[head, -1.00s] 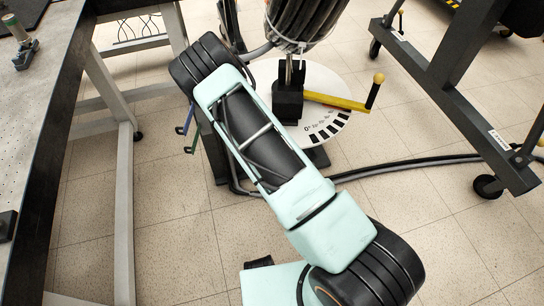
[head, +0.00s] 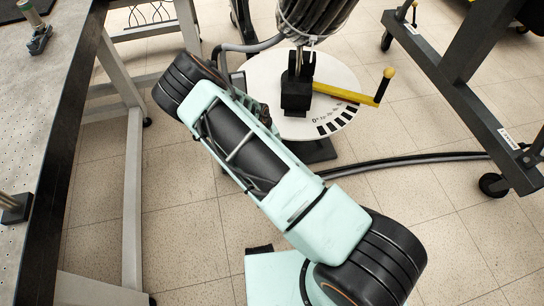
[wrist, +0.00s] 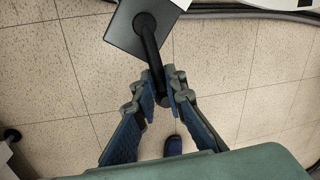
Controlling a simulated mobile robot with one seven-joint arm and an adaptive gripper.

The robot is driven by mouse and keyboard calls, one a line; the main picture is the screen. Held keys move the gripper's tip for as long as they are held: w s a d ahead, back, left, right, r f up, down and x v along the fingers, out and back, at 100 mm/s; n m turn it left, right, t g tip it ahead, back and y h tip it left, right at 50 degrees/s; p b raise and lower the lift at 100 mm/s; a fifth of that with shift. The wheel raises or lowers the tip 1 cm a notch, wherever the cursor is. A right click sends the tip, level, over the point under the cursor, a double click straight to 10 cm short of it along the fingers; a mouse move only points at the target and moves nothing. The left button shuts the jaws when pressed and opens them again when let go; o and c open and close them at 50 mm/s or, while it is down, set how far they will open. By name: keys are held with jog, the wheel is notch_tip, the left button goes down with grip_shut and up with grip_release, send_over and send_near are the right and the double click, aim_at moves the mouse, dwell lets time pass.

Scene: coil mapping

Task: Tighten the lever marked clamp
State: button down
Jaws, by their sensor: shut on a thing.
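In the wrist view, a black lever (wrist: 150,50) runs down from a round pivot on a dark square block (wrist: 122,30). Its lower end is between the fingertips of my gripper (wrist: 164,90), which is shut on it. I can read no clamp mark on it. In the head view my pale green arm hides my gripper and the lever. Beyond the arm stands a white round dial (head: 262,70) with black marks, a black block (head: 297,93) on it and a yellow arm (head: 345,94) ending in an upright handle with a yellow knob.
A workbench (head: 50,110) with pale legs is along the left. A dark wheeled frame (head: 455,90) stands at the right. A thick black cable (head: 410,160) lies across the tiled floor. A corrugated dark bundle (head: 315,17) hangs above the dial. Floor at lower right is clear.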

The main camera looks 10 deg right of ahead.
jog(key=shift+s+d+f, duration=0.1)
jog(key=shift+s+d, duration=0.1)
jog(key=shift+s, duration=0.1)
jog(key=c, duration=2)
grip_release()
jog(key=shift+c, duration=0.2)
jog(key=shift+o, duration=0.4)
jog(key=shift+a, duration=0.1)
jog(key=shift+w, duration=0.15)
notch_tip(320, 180, up, 12)
jog(key=a, duration=0.2)
jog(key=shift+s, duration=0.4)
